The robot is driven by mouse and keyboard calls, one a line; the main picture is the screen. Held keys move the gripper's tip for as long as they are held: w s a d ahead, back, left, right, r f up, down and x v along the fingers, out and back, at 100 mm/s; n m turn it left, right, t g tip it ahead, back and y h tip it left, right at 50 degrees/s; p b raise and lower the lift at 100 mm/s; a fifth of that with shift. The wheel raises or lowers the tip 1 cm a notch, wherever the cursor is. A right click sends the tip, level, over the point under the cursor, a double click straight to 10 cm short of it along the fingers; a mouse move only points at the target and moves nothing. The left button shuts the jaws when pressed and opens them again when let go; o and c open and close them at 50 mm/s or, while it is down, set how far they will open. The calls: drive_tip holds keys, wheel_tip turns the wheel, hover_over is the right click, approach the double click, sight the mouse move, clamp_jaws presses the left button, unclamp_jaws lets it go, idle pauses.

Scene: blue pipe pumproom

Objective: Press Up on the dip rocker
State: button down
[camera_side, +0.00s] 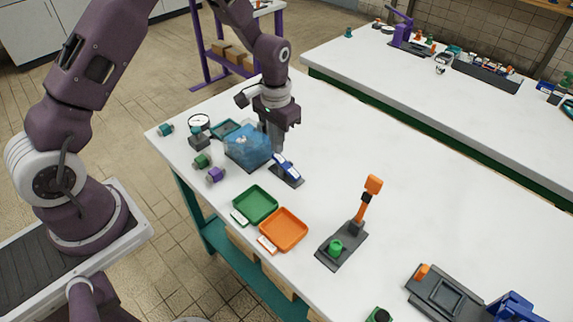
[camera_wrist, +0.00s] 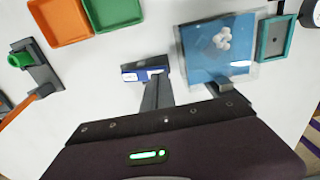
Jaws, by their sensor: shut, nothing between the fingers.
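The dip rocker (camera_side: 285,168) is a blue and white switch on a dark base, standing on the white table beside the clear blue tank (camera_side: 247,150). In the wrist view the rocker (camera_wrist: 143,73) shows at the centre left, with white marks on its blue face. My gripper (camera_side: 277,148) points down, shut and empty, at the rocker's far end. In the wrist view the fingertips (camera_wrist: 157,84) lie just over the rocker's right part and hide some of it. I cannot tell whether they touch it. The tank (camera_wrist: 200,66) holds a cluster of white round pieces.
A green tray (camera_side: 254,204) and an orange tray (camera_side: 283,229) lie nearer the front edge. A dark stand with an orange lever (camera_side: 366,198) is to the right. A gauge (camera_side: 199,122) and small knobs stand left of the tank.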

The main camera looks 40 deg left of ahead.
sight(286, 166)
drive_tip(key=shift+f, duration=1.65)
